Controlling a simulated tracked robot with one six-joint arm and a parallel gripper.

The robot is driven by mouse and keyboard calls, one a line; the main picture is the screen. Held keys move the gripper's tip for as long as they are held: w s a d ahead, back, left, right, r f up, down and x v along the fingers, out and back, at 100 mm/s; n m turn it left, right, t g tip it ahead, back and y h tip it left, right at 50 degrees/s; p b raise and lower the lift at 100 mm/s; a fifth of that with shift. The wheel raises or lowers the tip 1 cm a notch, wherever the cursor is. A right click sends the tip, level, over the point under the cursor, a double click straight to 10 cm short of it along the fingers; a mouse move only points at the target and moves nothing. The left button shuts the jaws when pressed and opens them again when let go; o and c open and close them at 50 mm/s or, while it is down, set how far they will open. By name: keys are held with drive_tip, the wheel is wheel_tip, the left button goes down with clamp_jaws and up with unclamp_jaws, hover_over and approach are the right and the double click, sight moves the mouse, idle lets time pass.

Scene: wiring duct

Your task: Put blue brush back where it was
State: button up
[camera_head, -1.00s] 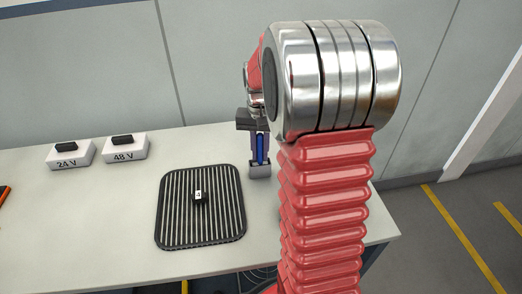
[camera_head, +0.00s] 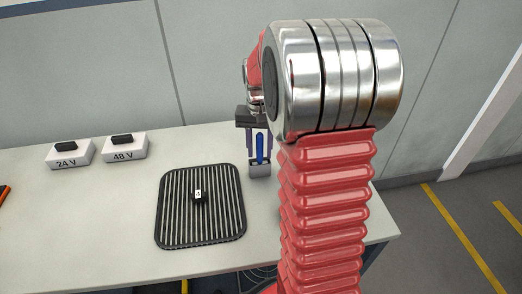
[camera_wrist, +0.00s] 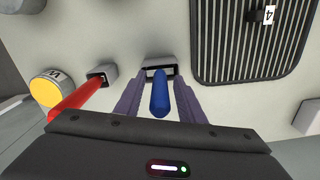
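The blue brush (camera_head: 260,149) stands upright with its lower end in a small grey holder (camera_head: 260,171) on the table, right of the ribbed mat. My gripper (camera_head: 259,154) is around the brush, with its two fingers apart and a gap on each side of the handle. In the wrist view the blue brush (camera_wrist: 160,95) shows between the spread fingers, above the grey holder (camera_wrist: 153,61). The brush's bottom end is hidden inside the holder.
The black ribbed mat (camera_head: 227,224) carries a small black block (camera_head: 199,197). Two white boxes, marked 24 V (camera_head: 70,157) and 48 V (camera_head: 126,149), stand at the back left. The wrist view shows a red handle (camera_wrist: 78,106) at another grey holder (camera_wrist: 103,73) and a yellow-topped round object (camera_wrist: 50,88).

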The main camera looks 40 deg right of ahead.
sight(260, 134)
wheel_tip(260, 134, up, 11)
drive_tip(key=shift+r, duration=0.25)
idle(0.7)
drive_tip(key=shift+a, duration=0.2)
drive_tip(key=s+a+r+n+t, duration=0.1)
drive_tip(key=s+a+r+n, duration=0.15)
drive_tip(key=a, duration=0.35)
drive_tip(key=s+a+r+n+t, duration=0.1)
drive_tip(key=s+a+t, duration=0.1)
drive_tip(key=s+a, duration=0.3)
drive_tip(key=s+a+f+n+t, duration=0.2)
drive_tip(key=s+a+f+n, duration=0.1)
drive_tip(key=s+a, duration=0.6)
drive_tip(key=shift+s+a+n+t, duration=0.25)
drive_tip(key=shift+a+n+t, duration=0.05)
drive_tip(key=shift+a+n, duration=0.65)
drive_tip(key=shift+f, duration=0.1)
drive_tip(key=shift+c, duration=0.6)
